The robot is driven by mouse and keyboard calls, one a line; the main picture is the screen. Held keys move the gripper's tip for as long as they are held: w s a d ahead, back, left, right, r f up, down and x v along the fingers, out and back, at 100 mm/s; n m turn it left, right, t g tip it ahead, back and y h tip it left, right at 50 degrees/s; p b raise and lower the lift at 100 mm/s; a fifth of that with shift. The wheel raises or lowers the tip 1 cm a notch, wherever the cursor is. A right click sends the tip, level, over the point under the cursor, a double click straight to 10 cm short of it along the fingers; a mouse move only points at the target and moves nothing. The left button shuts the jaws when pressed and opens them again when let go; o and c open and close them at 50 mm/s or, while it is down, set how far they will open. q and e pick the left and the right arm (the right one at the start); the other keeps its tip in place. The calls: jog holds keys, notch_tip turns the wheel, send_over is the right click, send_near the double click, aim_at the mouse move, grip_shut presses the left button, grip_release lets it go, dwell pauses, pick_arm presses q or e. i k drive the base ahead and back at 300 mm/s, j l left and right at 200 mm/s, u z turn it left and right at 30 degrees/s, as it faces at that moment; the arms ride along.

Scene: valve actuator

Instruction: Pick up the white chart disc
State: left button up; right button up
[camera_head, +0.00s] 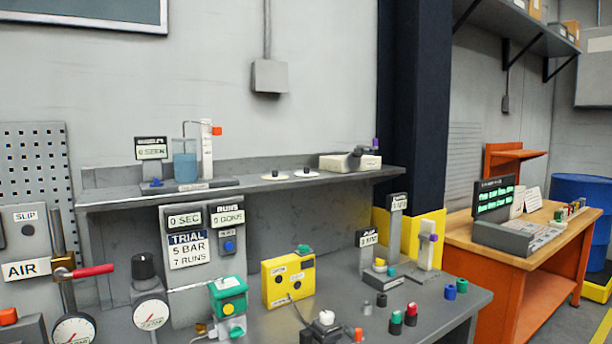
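Two flat, thin discs lie on the grey shelf (240,190) above the bench. The left disc (268,178) looks cream-coloured, and the right disc, which looks whiter (314,174), lies just beside it. Neither of my grippers shows in this view.
On the shelf, a blue beaker stand (185,167) is left of the discs and a beige device (350,162) is right. Below, the bench holds a yellow box (288,280), a green-topped valve unit (229,297) and several coloured knobs. A dark column (411,100) stands behind.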

aim_at(306, 173)
jog(key=u, duration=0.35)
jog(key=l+u, duration=0.15)
jog(key=u, duration=0.2)
jog(key=l+u, duration=0.1)
jog(key=u, duration=0.25)
jog(key=l+u, duration=0.25)
jog(key=l, duration=0.2)
jog(key=k+l+u, duration=0.25)
jog(key=l, duration=0.2)
jog(key=l+u, duration=0.3)
jog(key=l, duration=0.15)
jog(key=k+l+u, duration=0.25)
jog(key=i+l, duration=0.05)
jog(key=l, duration=0.1)
